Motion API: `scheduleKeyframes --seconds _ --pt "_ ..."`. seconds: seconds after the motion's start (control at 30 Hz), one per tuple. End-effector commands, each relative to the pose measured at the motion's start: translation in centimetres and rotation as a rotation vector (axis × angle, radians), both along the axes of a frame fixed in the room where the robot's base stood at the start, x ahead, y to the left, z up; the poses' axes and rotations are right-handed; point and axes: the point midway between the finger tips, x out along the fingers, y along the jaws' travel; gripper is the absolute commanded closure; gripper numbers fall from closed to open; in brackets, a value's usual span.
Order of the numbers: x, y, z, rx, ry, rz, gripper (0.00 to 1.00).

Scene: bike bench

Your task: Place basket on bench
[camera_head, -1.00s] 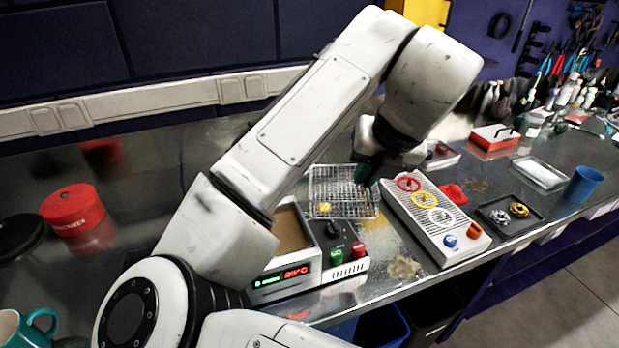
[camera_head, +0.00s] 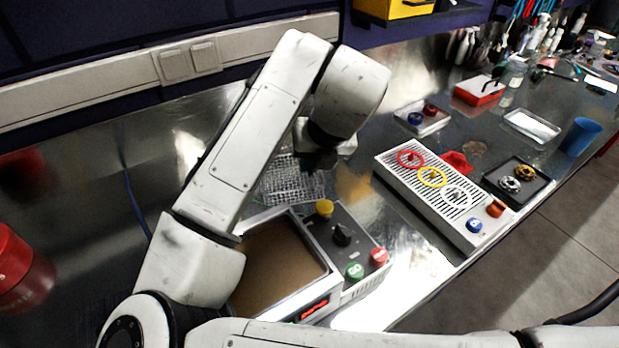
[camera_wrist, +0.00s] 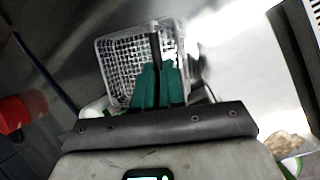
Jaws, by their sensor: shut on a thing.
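The basket (camera_head: 285,182) is a wire-mesh box behind the open bath of the white machine in the head view, partly hidden by my arm. In the wrist view the basket (camera_wrist: 122,62) lies just beyond my fingertips, with a dark upright handle bar at its near side. My gripper (camera_wrist: 160,72) has green fingers closed together on that bar. In the head view my gripper (camera_head: 318,158) is dark and mostly hidden under my wrist. The bench (camera_head: 400,240) is shiny metal; I cannot tell whether the basket touches it.
The white machine (camera_head: 325,285) has an open bath and a panel with several coloured knobs. A white slotted rack (camera_head: 425,185) with coloured rings stands to the right. A red tin (camera_head: 20,270) is at far left. Bare bench lies left of the basket.

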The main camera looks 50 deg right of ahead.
Motion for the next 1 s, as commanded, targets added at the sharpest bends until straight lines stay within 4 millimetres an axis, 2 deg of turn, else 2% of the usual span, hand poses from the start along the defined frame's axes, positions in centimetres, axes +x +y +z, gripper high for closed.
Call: scheduleKeyframes --seconds 0.23,0.43,0.67,0.7,0.93,1.0 --pt "0.0 0.1 -1.9 0.0 0.001 0.002 1.0" --pt "0.0 0.0 -4.5 -0.001 0.002 0.003 1.0" --pt "0.0 0.0 -4.9 0.0 -0.001 0.001 1.0" --pt "0.0 0.0 -4.9 0.0 -0.001 0.001 0.87" --pt "0.0 0.0 -4.8 0.0 -0.001 0.001 0.65" --pt "0.0 0.0 -4.8 0.0 -0.001 0.001 0.65"
